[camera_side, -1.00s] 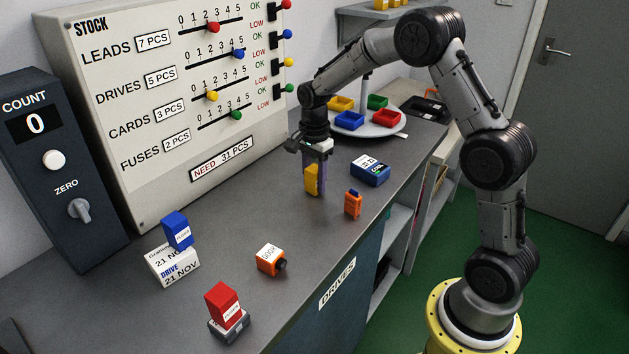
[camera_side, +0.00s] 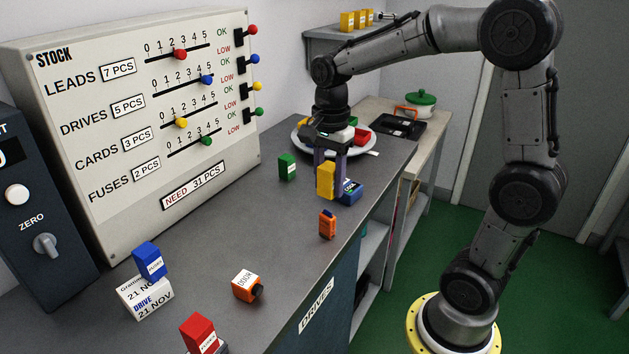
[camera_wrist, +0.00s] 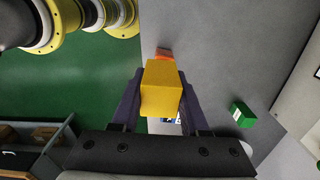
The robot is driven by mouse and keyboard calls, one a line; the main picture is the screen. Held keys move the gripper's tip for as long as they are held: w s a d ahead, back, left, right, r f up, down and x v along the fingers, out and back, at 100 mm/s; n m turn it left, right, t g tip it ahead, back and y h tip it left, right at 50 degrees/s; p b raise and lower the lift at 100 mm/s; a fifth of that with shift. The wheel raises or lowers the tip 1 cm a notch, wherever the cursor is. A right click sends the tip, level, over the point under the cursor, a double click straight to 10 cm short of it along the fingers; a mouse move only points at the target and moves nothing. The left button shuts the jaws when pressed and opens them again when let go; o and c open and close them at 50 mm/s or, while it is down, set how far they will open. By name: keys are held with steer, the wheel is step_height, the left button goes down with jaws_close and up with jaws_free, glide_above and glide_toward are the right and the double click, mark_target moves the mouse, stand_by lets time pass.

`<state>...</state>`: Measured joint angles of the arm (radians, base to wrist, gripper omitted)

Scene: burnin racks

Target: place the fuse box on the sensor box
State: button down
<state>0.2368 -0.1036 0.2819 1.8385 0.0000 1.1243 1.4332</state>
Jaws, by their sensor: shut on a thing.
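My gripper (camera_side: 329,182) is shut on a plain yellow block (camera_side: 325,180), presumably the fuse box, and holds it upright above the bench. In the wrist view the yellow block (camera_wrist: 160,86) sits between the two purple fingers, with no label readable. A blue box (camera_side: 351,190) with a white label is just behind and right of the held block, partly hidden by it. A small orange box (camera_side: 327,224) stands in front. I cannot tell which of these is the sensor box.
A green box (camera_side: 287,167) stands left of my gripper. A blue box (camera_side: 149,260) rests on a white carton (camera_side: 146,297), and a red box (camera_side: 200,334) is at the front. A round tray (camera_side: 303,142) with bins is behind.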

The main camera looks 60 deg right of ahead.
steer(key=shift+s+a+r+n, duration=0.1)
steer(key=shift+s+r+n, duration=0.1)
steer(key=shift+s+n, duration=0.25)
steer(key=shift+s+r+n, duration=0.15)
steer(key=shift+s+n, duration=0.1)
steer(key=shift+n, duration=0.1)
steer(key=s+d+r, duration=0.4)
steer(key=s+d, duration=0.1)
steer(key=d, duration=0.4)
steer(key=w+d+f, duration=0.2)
steer(key=w+f, duration=0.1)
steer(key=w+d+f, duration=0.3)
steer(key=w, duration=0.1)
steer(key=w+d+f, duration=0.3)
steer(key=shift+w+f, duration=0.35)
steer(key=shift+w+d+f, duration=0.1)
steer(key=shift+w+f, duration=0.05)
steer(key=shift+f, duration=0.8)
steer(key=shift+w+d+f, duration=0.1)
steer(key=shift+f, duration=0.85)
